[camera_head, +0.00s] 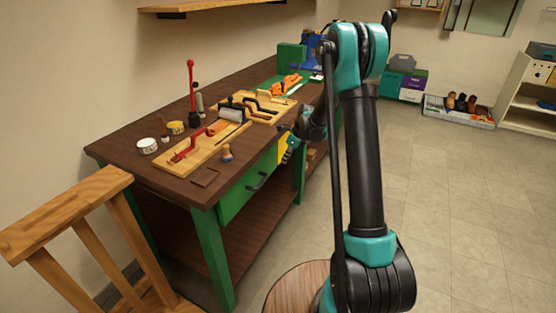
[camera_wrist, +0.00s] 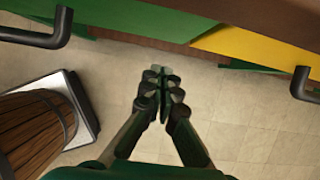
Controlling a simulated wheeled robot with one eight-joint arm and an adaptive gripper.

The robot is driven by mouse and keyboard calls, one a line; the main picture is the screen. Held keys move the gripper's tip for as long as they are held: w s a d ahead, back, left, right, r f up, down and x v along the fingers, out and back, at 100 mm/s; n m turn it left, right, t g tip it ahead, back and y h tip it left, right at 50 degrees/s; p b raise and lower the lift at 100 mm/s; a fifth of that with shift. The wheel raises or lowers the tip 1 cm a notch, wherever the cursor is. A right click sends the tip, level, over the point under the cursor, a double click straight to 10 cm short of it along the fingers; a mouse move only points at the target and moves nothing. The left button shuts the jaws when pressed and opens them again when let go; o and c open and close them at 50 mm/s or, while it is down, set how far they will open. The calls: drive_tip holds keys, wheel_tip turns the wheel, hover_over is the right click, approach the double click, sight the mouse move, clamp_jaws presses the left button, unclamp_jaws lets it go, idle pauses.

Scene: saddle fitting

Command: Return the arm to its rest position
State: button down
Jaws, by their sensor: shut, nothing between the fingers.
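My gripper (camera_head: 288,157) hangs low at the front edge of the workbench, in front of the yellow drawer (camera_head: 285,147). In the wrist view my gripper (camera_wrist: 161,76) is shut, its fingertips together with nothing between them, over bare floor. My arm (camera_head: 365,160) rises at the centre right of the head view, bent at a high elbow, its forearm reaching away toward the bench. The workbench (camera_head: 130,150) has a dark brown top and green legs.
A green drawer (camera_head: 240,196) and its black handle (camera_head: 258,183) are close to my gripper. A wooden slatted barrel (camera_wrist: 35,125) stands on a pale base at left in the wrist view. Clamps, boards and pots crowd the bench top. A wooden rack (camera_head: 80,215) stands front left.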

drive_tip(key=v, duration=0.9)
drive_tip(key=s+d+r+n+t+h, duration=0.1)
drive_tip(key=s+d+r+n, duration=0.1)
drive_tip(key=s+n, duration=0.55)
drive_tip(key=s+d+r+n+h, duration=0.1)
drive_tip(key=s+d+n, duration=0.25)
drive_tip(key=s, duration=0.75)
drive_tip(key=s+d+f+n+h, duration=0.1)
drive_tip(key=s+f+n, duration=0.1)
drive_tip(key=s+n, duration=0.4)
drive_tip(key=s+d+f+n+t, duration=0.1)
drive_tip(key=s+d+f+n, duration=0.1)
drive_tip(key=s+n, duration=0.5)
drive_tip(key=s, duration=0.5)
drive_tip(key=shift+d+f+h, duration=0.25)
drive_tip(key=shift+d+h, duration=0.05)
drive_tip(key=shift+h, duration=0.1)
